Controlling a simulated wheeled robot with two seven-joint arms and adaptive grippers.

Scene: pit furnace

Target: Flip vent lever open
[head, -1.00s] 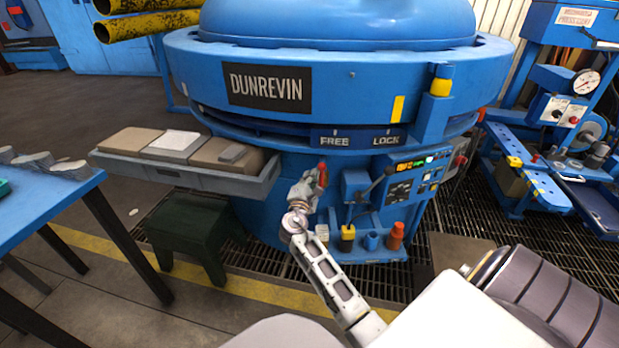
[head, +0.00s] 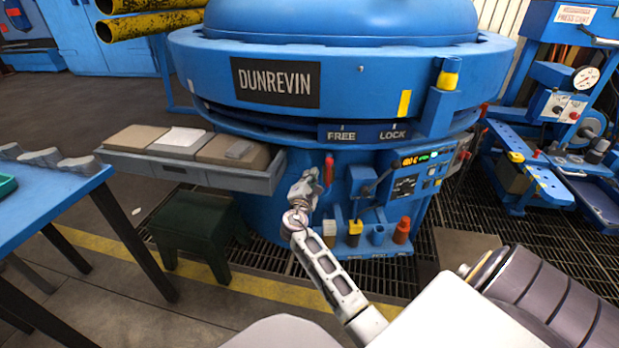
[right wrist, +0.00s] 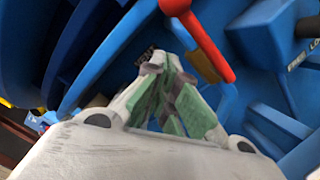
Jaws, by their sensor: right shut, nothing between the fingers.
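The red vent lever (head: 328,171) stands roughly upright on the front of the blue furnace (head: 284,208), below the FREE mark. In the right wrist view the red lever (right wrist: 205,42) slants across the top, its rounded knob near the upper edge. My right gripper (head: 307,182) is just left of the lever in the head view. In the right wrist view its green-padded fingers (right wrist: 174,92) are together and empty, with the lever beyond and to the right of them. I see no grip on the lever. My left gripper is not in view.
A control panel (head: 406,186) and a dark-handled lever (head: 378,183) are right of the red lever. A small shelf below holds several coloured items, including an orange one (head: 401,231). A drawer-like tray (head: 222,176) juts out left above a dark green stool (head: 186,228).

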